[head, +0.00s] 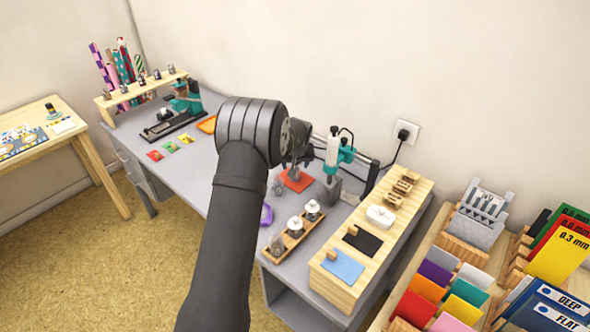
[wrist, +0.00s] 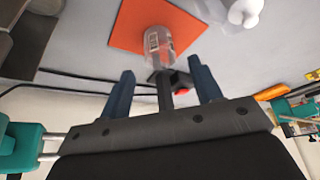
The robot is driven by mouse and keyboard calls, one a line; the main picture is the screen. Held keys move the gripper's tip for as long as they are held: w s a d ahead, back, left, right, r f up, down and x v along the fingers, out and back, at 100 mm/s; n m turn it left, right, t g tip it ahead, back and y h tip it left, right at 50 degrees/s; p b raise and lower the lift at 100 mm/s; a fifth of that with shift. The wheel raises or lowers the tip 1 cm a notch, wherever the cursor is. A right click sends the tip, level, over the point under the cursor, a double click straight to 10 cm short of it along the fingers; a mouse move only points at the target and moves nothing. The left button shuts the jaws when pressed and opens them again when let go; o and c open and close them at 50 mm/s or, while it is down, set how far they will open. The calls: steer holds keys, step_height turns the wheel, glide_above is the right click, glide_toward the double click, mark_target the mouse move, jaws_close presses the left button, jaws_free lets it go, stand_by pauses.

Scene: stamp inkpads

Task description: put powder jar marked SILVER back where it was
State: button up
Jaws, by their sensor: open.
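A small clear jar (wrist: 158,46) with a pale label stands on an orange sheet (wrist: 128,28) in the wrist view. I cannot read its label. The orange sheet (head: 300,184) also shows in the head view, with a greyish jar (head: 294,174) on it. My gripper (wrist: 162,66) is open, its two dark blue fingers apart and pointing at the jar, with the jar's near end around the level of the fingertips. In the head view my gripper (head: 301,152) is partly hidden behind my wrist. No jar is marked legibly as SILVER.
A wooden tray (head: 290,252) with white-topped jars and a clear jar stands at the desk's front. A wooden rack (head: 128,96) holds several small jars far left.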

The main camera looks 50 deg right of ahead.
steer(key=v, duration=0.6)
steer(key=shift+r, duration=0.1)
steer(key=x, duration=1.1)
steer(key=shift+f, duration=0.35)
steer(key=shift+w+d, duration=0.1)
steer(key=shift+d, duration=0.05)
steer(key=shift+r, duration=1.25)
